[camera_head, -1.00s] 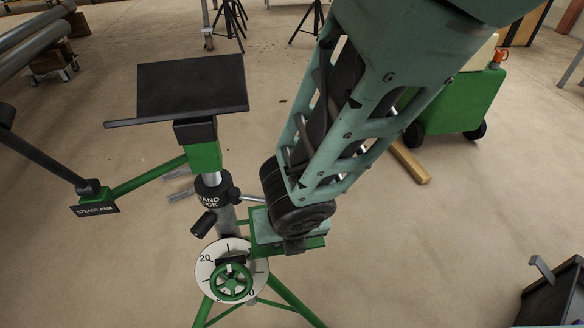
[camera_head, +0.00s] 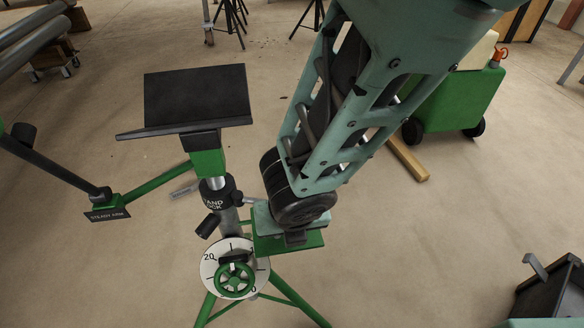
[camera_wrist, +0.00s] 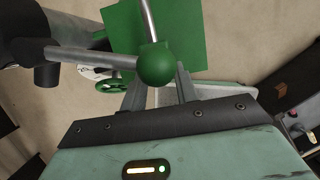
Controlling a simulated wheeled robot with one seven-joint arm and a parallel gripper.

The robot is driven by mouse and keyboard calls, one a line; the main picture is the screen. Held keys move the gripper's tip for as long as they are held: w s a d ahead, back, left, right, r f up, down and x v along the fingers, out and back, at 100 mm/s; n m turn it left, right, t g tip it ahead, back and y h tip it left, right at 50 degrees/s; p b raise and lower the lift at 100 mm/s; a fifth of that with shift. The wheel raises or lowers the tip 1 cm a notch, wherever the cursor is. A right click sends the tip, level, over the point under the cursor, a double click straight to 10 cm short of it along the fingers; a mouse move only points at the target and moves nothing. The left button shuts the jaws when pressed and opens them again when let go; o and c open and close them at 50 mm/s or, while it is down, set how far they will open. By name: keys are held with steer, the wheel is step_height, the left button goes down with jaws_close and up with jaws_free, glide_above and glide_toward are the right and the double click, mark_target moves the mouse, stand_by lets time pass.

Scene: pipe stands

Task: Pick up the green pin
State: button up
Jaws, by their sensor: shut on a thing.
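The green pin (camera_wrist: 157,65) shows in the wrist view as a round green knob at the end of a thin metal rod. My gripper (camera_wrist: 160,80) has its two grey fingers on either side of the knob and is shut on it. In the head view my arm hides the pin and the fingers. The wrist hangs over the green plate (camera_head: 290,243) at the right side of the stand.
The stand carries a black tilted plate (camera_head: 197,96), a dial with a green handwheel (camera_head: 235,280) and a green steady arm (camera_head: 158,184) to the left. A green wheeled machine (camera_head: 455,100) is behind my arm. A black box (camera_head: 548,292) stands at lower right.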

steer(key=shift+r+p, duration=1.5)
steer(key=shift+r, duration=0.35)
steer(key=shift+w+a+r+p, duration=0.1)
steer(key=shift+w+r+p, duration=0.05)
steer(key=shift+r+p, duration=0.6)
jaws_close()
steer(key=o, duration=0.8)
jaws_free()
steer(key=shift+r, duration=0.1)
steer(key=o, duration=0.3)
steer(key=shift+o, duration=0.2)
